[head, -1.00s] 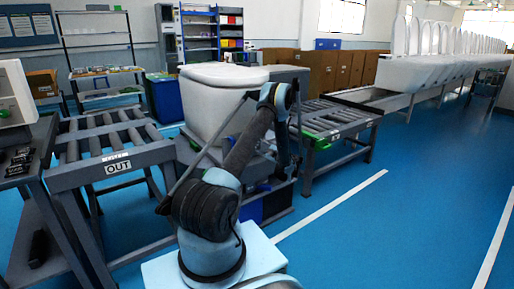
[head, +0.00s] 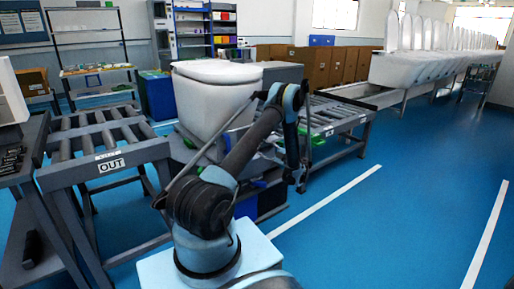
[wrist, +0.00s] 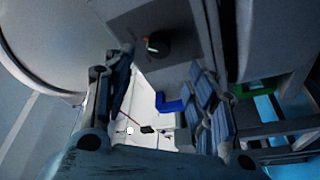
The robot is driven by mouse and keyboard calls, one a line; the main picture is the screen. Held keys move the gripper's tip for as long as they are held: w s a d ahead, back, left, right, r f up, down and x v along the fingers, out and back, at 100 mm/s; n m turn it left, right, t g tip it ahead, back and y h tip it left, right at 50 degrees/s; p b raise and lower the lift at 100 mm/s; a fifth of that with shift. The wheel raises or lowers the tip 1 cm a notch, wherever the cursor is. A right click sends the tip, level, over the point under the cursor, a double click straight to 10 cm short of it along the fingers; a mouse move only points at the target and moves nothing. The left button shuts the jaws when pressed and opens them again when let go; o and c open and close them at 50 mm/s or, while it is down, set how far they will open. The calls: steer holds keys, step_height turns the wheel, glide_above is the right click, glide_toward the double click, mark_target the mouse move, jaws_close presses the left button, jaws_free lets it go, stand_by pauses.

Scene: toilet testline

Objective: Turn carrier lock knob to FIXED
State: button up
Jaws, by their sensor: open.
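A dark round knob (wrist: 158,45) with a small white and red mark shows in the wrist view on a grey panel (wrist: 183,20). It lies just beyond and between the fingertips, and I see no contact. I cannot read the knob's setting or any label. My gripper (wrist: 161,65) is open, with its two fingers well apart and nothing between them. In the head view my gripper (head: 301,176) hangs low at the right of the station that carries a white toilet (head: 214,98). The knob cannot be made out in the head view.
A roller table marked OUT (head: 108,157) stands left of the station, and another roller conveyor (head: 335,120) stands to its right. A green part (wrist: 256,91) shows right of the gripper in the wrist view. The blue floor (head: 420,190) at the right is open.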

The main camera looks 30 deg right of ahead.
steer(key=shift+v, duration=1.15)
